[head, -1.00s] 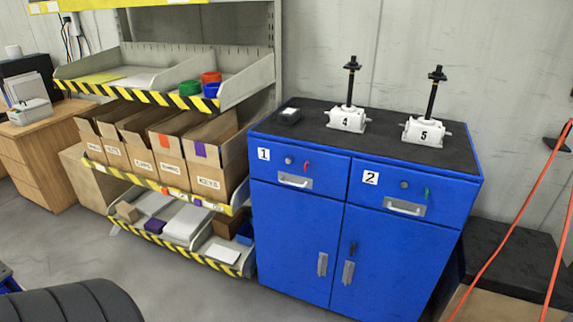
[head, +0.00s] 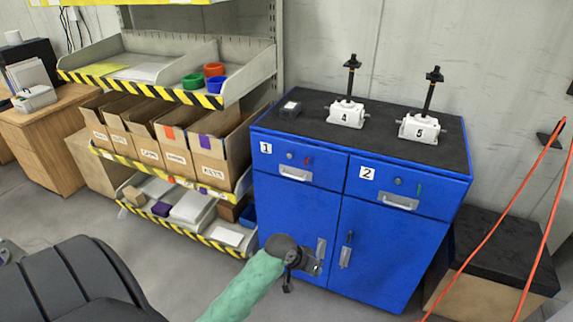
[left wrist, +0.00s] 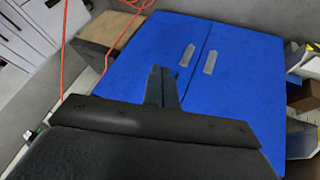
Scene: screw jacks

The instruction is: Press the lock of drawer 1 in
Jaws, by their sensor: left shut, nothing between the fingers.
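Drawer 1 (head: 318,172) is the upper left drawer of the blue cabinet (head: 290,225), marked with a "1" label (head: 266,148). Its small round grey lock (head: 290,156) sits above the silver handle (head: 295,174), with a red tag (head: 307,161) to the right. The drawer looks closed. My left gripper (head: 304,268) is in front of the cabinet's lower left door, well below the lock and apart from it. In the left wrist view the fingers (left wrist: 163,84) are together and empty, facing the cabinet doors. My right gripper does not show.
Drawer 2 (head: 405,195) with its own lock (head: 399,181) is to the right. A shelf (head: 140,95) is at left; red cables (head: 510,215) hang at right.

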